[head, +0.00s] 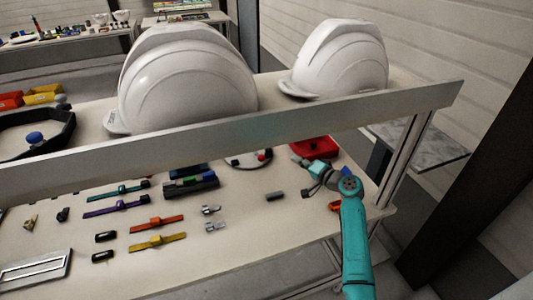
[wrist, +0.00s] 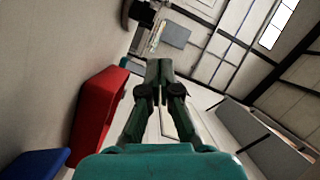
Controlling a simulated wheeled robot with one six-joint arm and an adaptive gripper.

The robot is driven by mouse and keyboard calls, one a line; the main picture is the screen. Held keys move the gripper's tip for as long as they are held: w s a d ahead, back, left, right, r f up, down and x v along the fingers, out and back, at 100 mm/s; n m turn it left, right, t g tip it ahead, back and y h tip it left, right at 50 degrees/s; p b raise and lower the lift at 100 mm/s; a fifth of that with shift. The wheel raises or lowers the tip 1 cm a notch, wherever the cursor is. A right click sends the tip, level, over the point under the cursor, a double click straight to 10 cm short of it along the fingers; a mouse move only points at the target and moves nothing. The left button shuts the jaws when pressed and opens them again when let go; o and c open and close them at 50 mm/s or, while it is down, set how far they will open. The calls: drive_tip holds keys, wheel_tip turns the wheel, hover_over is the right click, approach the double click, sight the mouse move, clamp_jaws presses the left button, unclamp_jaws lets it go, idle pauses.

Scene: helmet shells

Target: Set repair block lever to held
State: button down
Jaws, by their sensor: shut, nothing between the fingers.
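I cannot make out for sure which thing is the repair block or its lever. A dark block (head: 190,184) with blue and green parts lies mid-table in the head view and may be it; its setting is too small to read. My gripper (head: 302,162) is at the right end of the table, well to the right of that block and close beside a red box (head: 318,146). In the wrist view my gripper (wrist: 158,66) has its fingers together and empty, with the red box (wrist: 97,112) to its left.
A pale rail (head: 230,137) crosses above the table (head: 240,245). Two white helmet shells (head: 185,85) (head: 340,60) stand behind it. Colored straps (head: 155,222), small clips (head: 211,210) and a grey piece (head: 275,196) lie in front. The front right tabletop is mostly clear.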

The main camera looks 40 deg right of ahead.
drive_tip(key=shift+w, duration=0.1)
approach(259, 154)
drive_tip(key=w+d, duration=0.1)
drive_tip(key=w+d+r, duration=0.1)
drive_tip(key=d, duration=0.1)
drive_tip(key=w+d+r, duration=0.1)
drive_tip(key=w, duration=0.1)
drive_tip(key=shift+d+r, duration=0.2)
drive_tip(key=shift+d, duration=0.15)
drive_tip(key=a, duration=0.1)
drive_tip(key=w+a+f, duration=0.1)
drive_tip(key=shift+a+f, duration=0.25)
drive_tip(key=shift+a, duration=0.1)
drive_tip(key=shift+a+f, duration=0.2)
drive_tip(key=shift+a, duration=0.25)
